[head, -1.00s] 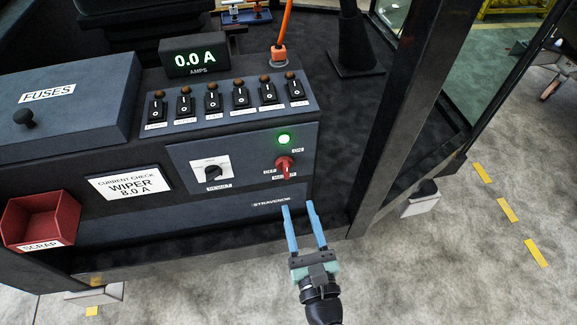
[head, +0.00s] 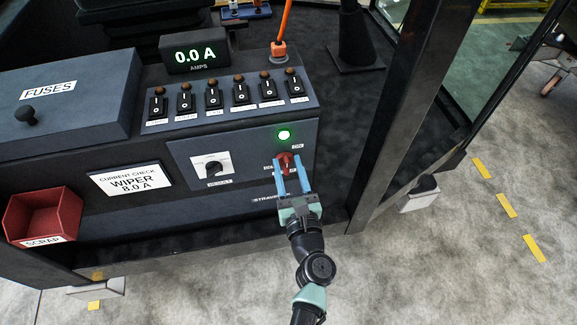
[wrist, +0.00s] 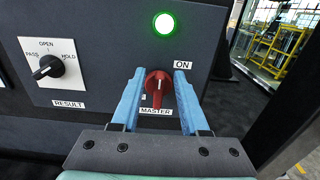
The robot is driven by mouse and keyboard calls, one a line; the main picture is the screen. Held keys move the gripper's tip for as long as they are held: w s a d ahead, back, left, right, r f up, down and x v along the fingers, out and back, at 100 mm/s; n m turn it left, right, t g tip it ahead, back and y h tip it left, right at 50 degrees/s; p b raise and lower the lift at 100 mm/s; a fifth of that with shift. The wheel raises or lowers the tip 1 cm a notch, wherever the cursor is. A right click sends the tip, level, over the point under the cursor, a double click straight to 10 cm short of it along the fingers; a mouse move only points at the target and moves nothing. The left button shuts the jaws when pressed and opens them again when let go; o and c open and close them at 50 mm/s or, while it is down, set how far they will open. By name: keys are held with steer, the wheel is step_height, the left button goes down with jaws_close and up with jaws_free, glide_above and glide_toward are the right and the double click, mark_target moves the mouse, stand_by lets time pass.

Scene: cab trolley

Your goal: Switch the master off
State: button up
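The red master switch (head: 285,161) is a rotary knob on the dark front panel. It also shows in the wrist view (wrist: 158,84), above the MASTER label (wrist: 156,111) and beside the ON label (wrist: 184,65). My gripper (head: 291,163) is at the knob, its two blue fingers apart, one on each side of it. In the wrist view (wrist: 157,77) gaps show between the fingers and the knob. The knob's handle points roughly downward, tilted little. The left position label is mostly hidden by a finger. A green lamp (wrist: 164,24) glows above the knob.
A black RESULT selector (wrist: 47,67) with PASS, OPEN and HOLD marks sits left of the switch. A row of toggle switches (head: 240,92) and an ammeter reading 0.0 A (head: 194,55) are above. A red scrap bin (head: 44,214) hangs at lower left.

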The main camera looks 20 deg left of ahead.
jaws_close()
steer(key=shift+f, duration=0.1)
steer(key=n+b, duration=0.2)
steer(key=n, duration=0.1)
steer(key=a+n+b, duration=0.1)
steer(key=b, duration=0.1)
steer(key=shift+s+f+n, duration=0.25)
steer(key=shift+s+n, duration=0.05)
steer(key=shift+n, duration=0.1)
steer(key=n+b, duration=0.2)
steer(key=n, duration=0.1)
steer(key=n+b, duration=0.1)
steer(key=shift+s+a+f+n+b, duration=0.2)
steer(key=shift+a+f+n+b, duration=0.05)
steer(key=shift+f+n+b, duration=0.05)
steer(key=shift+s+a+f+n+b, duration=0.1)
steer(key=shift+f+n+b, duration=0.15)
steer(key=shift+n+b, duration=1.05)
steer(key=shift+s+a+f+n+b, duration=0.1)
steer(key=shift+f+n+b, duration=0.1)
steer(key=shift+n+b, duration=1.05)
steer(key=shift+a+f+n+b, duration=0.1)
steer(key=shift+f+n+b, duration=0.15)
steer(key=shift+n+b, duration=1.05)
steer(key=shift+n+p, duration=0.3)
steer(key=shift+n, duration=0.25)
steer(key=shift+o, duration=0.6)
jaws_free()
